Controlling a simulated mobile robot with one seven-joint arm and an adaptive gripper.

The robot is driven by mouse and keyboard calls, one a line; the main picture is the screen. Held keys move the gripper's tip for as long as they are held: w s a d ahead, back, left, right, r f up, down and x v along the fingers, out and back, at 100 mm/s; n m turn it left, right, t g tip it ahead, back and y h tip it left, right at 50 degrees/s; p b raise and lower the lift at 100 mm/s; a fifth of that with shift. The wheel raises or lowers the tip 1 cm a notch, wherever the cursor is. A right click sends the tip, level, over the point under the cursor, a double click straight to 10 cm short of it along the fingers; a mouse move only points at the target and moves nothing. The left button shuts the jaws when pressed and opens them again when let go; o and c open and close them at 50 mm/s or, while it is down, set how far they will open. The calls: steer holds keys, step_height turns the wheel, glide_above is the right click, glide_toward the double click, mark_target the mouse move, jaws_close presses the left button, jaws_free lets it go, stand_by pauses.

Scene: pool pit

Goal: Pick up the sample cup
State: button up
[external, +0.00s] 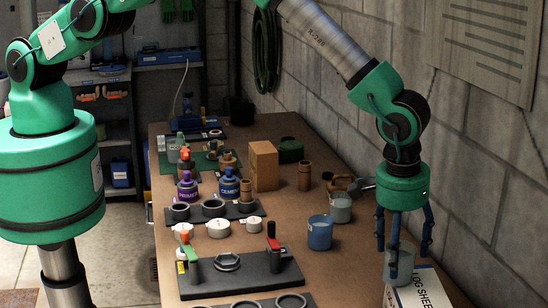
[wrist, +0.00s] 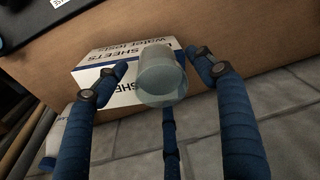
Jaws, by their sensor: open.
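A translucent grey cup (external: 399,265), which looks like the sample cup, stands at the near right of the table, on or against the white log sheets box (external: 428,292). My gripper (external: 404,250) points down over it, with its blue fingers spread around the cup's upper part. In the wrist view the cup (wrist: 160,78) sits between the open fingers (wrist: 160,62), with gaps visible at left and right. The third finger is partly hidden behind the cup. I cannot tell whether any finger touches it.
A blue cup (external: 319,232) and another grey translucent cup (external: 341,208) stand to the left and farther back. A black fixture (external: 240,276) with green and red handles lies left. The block wall (external: 480,170) rises close on the right. Bare table lies between.

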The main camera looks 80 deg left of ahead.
steer(key=shift+w+a+f, duration=0.1)
steer(key=shift+w+f, duration=0.05)
steer(key=shift+f, duration=1.1)
steer(key=c, duration=1.4)
steer(key=shift+r, duration=0.15)
steer(key=shift+r+b, duration=0.3)
steer(key=shift+r, duration=1)
steer(key=shift+c, duration=0.3)
steer(key=shift+r, duration=0.35)
steer(key=s+a+r+b, duration=0.1)
steer(key=s+a+b, duration=0.2)
steer(key=s+a, duration=0.6)
steer(key=s, duration=0.4)
steer(key=shift+r, duration=0.2)
